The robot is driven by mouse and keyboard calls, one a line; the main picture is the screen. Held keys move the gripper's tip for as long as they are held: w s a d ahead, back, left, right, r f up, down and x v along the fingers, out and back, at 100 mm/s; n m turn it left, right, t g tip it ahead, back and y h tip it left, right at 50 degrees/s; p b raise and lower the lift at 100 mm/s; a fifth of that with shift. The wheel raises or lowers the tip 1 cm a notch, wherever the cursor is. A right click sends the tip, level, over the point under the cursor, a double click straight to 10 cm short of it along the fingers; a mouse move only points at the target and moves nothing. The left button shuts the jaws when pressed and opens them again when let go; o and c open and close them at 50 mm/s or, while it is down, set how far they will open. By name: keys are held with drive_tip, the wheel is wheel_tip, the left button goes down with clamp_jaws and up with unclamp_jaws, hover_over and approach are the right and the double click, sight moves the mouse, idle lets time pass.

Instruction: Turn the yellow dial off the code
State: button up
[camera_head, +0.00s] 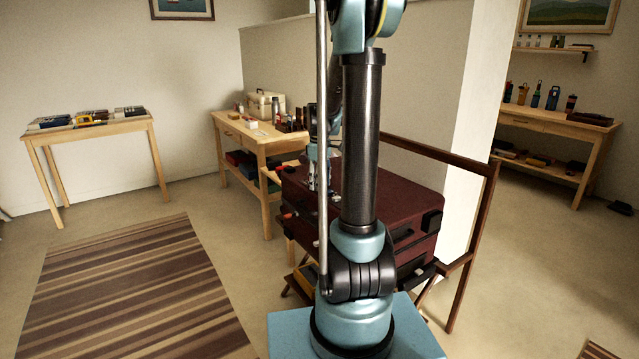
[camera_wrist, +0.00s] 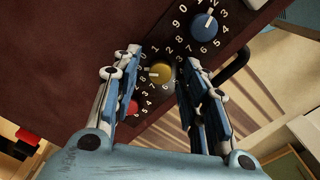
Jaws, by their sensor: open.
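The yellow dial (camera_wrist: 159,72) shows in the wrist view, on the edge panel of the dark red suitcase (camera_wrist: 60,50), with white numbers around it. It sits between a blue dial (camera_wrist: 205,26) and a red dial (camera_wrist: 131,107). My gripper (camera_wrist: 162,75) is open, with one finger on each side of the yellow dial; I cannot tell whether either finger touches it. The left finger covers part of the numbers around the yellow and red dials. In the head view the suitcase (camera_head: 400,205) lies on a stand, and my arm hides its middle and the dials.
A dark handle (camera_wrist: 234,64) sticks out beside the dials in the wrist view. A wooden frame (camera_head: 470,240) stands at the suitcase's right. A workbench (camera_head: 262,140) with boxes and tools stands behind it. Open floor and a striped rug (camera_head: 130,290) lie to the left.

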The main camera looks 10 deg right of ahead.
clamp_jaws()
drive_tip(key=shift+m, duration=0.3)
drive_tip(key=m, duration=1)
drive_tip(key=shift+w, duration=0.1)
drive_tip(key=shift+m+g, duration=0.3)
drive_tip(key=shift+m, duration=1.5)
unclamp_jaws()
